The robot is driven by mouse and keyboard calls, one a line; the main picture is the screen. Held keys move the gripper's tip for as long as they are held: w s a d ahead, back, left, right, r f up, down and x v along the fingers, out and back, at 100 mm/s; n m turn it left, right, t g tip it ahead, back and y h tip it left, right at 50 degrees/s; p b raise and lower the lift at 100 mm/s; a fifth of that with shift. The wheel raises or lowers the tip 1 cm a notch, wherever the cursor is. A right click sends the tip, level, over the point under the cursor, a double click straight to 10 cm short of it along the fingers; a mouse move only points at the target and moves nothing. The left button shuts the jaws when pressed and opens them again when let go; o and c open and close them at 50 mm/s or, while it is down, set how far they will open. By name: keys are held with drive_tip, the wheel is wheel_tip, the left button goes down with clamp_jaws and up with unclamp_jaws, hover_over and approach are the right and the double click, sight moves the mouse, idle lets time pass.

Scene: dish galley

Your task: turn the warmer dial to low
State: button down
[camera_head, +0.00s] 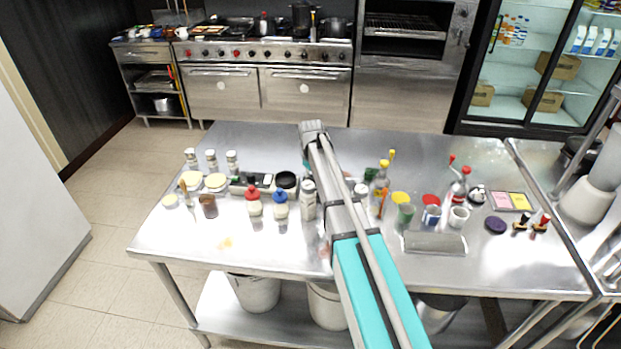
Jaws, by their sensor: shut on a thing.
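A low dark unit with pale parts (238,188) stands left of my arm on the steel table, with a round black cup or pot (287,180) at its right end. I cannot tell whether this unit is the warmer. No dial or low mark can be made out at this size. My arm, grey with a teal section, reaches from the bottom edge up across the middle of the table. My gripper cannot be made out; the arm may hide it, along with part of the table behind it.
Red-capped (253,202) and blue-capped (280,205) bottles, a brown cup (208,206) and several shakers crowd the table's left half. The steel table's (190,246) front left is mostly clear. A stove (262,60) stands behind.

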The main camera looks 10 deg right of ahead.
drive_tip(key=m, duration=0.5)
drive_tip(key=shift+m, duration=0.3)
drive_tip(key=m, duration=0.5)
drive_tip(key=shift+a+m, duration=0.1)
drive_tip(key=shift+m, duration=0.2)
drive_tip(key=shift+c, duration=1.6)
unclamp_jaws()
drive_tip(key=shift+g, duration=0.3)
